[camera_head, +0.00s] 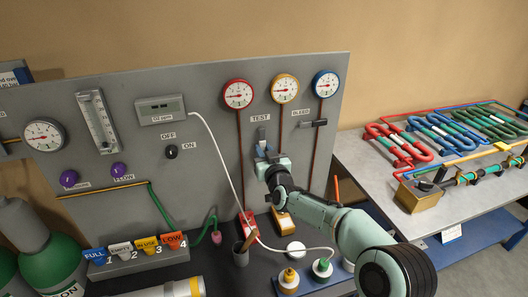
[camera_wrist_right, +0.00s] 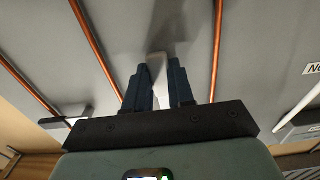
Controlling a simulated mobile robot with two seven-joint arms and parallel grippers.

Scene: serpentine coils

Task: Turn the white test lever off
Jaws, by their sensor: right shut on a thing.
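The white test lever (camera_wrist_right: 158,66) shows in the right wrist view as a pale bar between the two dark fingers. My right gripper (camera_wrist_right: 158,88) is shut on it, with one finger on each side. In the head view my right gripper (camera_head: 264,148) is at the grey panel, below the TEST label (camera_head: 260,118). There the gripper covers most of the lever, so I cannot tell its exact angle. My left gripper is not in view.
The bleed lever (camera_head: 313,123) is close on the right of my right gripper. Copper pipes run down the panel (camera_head: 215,100) from the red, yellow and blue gauges. A white hose (camera_head: 228,165) hangs left of my gripper. A table with coils (camera_head: 380,185) stands at right.

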